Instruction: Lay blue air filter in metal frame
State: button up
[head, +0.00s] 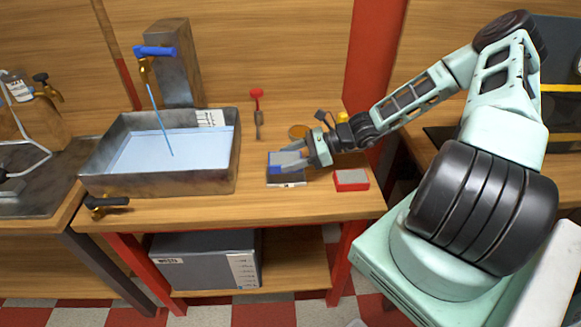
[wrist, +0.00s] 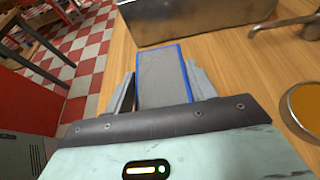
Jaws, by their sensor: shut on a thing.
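The blue air filter, a grey mesh pad with a blue border, is held between the fingers of my gripper (head: 284,160). In the head view the filter (head: 275,168) shows as a blue edge at the fingertips. In the wrist view the filter (wrist: 162,75) lies between the two grey fingers and points away from my gripper (wrist: 163,90). The metal frame (head: 287,184) is on the workbench directly below the fingers, mostly covered by them and the filter. I cannot tell whether the filter touches the frame.
A red-framed grey filter (head: 351,181) lies right of the metal frame. A metal basin (head: 210,170) with water and a running tap (head: 155,52) stands at left. The front bench strip is clear.

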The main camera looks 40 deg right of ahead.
jog(key=shift+f, duration=1.8)
jog(key=shift+f, duration=0.1)
jog(key=o, duration=1)
